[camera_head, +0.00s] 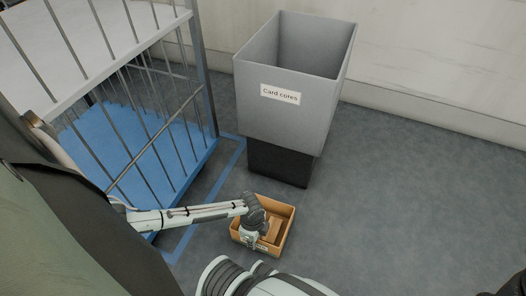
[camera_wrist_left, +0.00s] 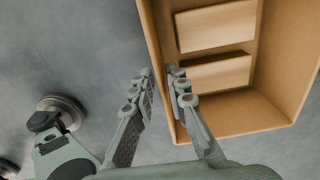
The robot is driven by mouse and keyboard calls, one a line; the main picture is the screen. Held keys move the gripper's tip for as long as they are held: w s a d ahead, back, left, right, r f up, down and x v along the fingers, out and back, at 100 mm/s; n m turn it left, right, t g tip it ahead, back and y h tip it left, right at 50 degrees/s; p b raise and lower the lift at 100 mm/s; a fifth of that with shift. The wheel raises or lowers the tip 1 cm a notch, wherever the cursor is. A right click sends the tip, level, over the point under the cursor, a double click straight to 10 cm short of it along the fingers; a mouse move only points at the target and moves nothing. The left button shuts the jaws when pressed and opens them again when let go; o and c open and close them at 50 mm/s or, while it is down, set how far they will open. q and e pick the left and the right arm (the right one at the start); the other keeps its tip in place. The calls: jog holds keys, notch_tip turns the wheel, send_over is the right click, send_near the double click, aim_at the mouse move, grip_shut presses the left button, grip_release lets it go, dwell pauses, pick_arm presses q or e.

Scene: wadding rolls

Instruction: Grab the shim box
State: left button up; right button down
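The shim box (camera_head: 285,236) is an open orange-brown box on the grey floor, in front of the card cores bin. In the left wrist view the box (camera_wrist_left: 270,113) fills the upper right, with pale wooden blocks (camera_wrist_left: 215,25) inside. My left gripper (camera_head: 254,240) is at the box's left front side in the head view and hides part of it. In the left wrist view the gripper (camera_wrist_left: 160,73) is open, one finger on the outer side of a box wall and the other on the inner side. Contact with the wall cannot be told. My right gripper is not visible.
A tall grey bin labelled "Card cores" (camera_head: 255,115) on a dark base (camera_head: 280,163) stands just behind the box. A barred metal cage (camera_head: 150,150) with a blue floor is at left. Open grey floor (camera_head: 410,190) lies to the right.

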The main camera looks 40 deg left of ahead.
pick_arm(q)
notch_tip(320, 180, down, 4)
jog(key=shift+w+r+b, duration=0.1)
jog(key=shift+b, duration=0.55)
grip_shut()
jog(key=shift+r, duration=0.1)
